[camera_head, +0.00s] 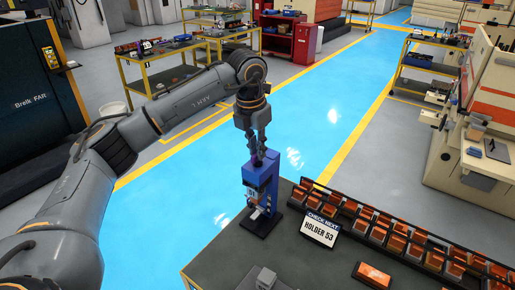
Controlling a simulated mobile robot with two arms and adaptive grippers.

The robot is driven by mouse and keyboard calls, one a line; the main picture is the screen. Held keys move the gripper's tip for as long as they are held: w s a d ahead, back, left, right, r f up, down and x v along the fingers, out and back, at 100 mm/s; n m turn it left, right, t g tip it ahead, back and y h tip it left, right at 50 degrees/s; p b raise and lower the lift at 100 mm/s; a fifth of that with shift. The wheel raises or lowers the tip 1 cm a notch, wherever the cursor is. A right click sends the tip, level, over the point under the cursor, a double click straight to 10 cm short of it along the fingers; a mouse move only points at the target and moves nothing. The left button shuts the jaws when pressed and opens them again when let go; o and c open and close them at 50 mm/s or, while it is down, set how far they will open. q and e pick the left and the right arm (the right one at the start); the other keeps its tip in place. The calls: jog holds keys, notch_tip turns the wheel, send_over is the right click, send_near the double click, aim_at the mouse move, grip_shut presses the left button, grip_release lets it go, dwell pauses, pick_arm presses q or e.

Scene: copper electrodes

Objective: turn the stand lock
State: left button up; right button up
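The blue stand (268,179) stands upright on a dark base at the far left corner of the dark table (220,262). A small label and a lighter part show on its front. My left gripper (258,156) points down at the top of the stand, its fingers at or just above it. A small purplish part shows between the fingertips. I cannot tell whether the fingers are closed on it. The lock itself is too small to make out clearly. My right gripper is not in view.
A sign reading "HOLDER 53" (318,226) stands right of the blue stand. A long rack of copper-coloured electrodes (395,240) runs along the table's far edge. One orange block (373,274) lies in front. Bare table lies between.

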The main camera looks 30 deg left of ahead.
pick_arm(q)
jog(key=o, duration=0.3)
jog(key=shift+o, duration=0.2)
notch_tip(320, 180, up, 6)
jog(key=p, duration=0.4)
